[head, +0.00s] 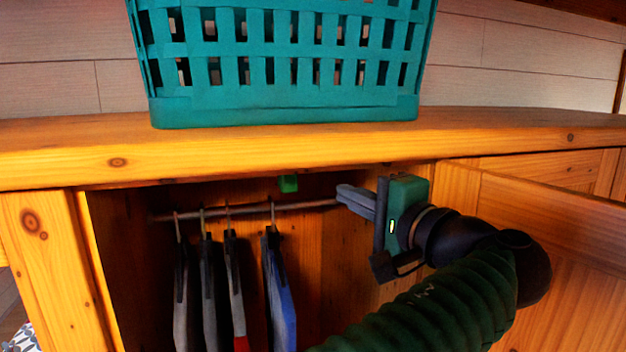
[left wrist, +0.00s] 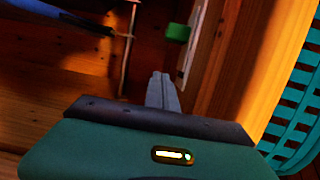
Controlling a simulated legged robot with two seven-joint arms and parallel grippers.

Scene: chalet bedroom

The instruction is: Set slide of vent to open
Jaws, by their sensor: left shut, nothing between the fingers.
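A small green block (head: 288,183), seemingly the vent's slide, shows under the top board inside the open cabinet. In the left wrist view the green slide (left wrist: 178,33) sits against a pale, narrow plate (left wrist: 197,40), which looks like the vent. The plate is partly cut off, and I cannot read the slide's setting. My left gripper (head: 342,193) is inside the cabinet opening, to the right of the slide and apart from it. Its fingers (left wrist: 161,77) are shut and empty, pointing towards the slide's area. My right gripper is not in view.
A rail (head: 310,205) with several hanging garments (head: 278,290) crosses the cabinet. An open wooden door (head: 560,250) stands at the right, near my arm. A teal basket (head: 285,105) sits on the cabinet top (head: 500,128). Space between slide and fingers looks clear.

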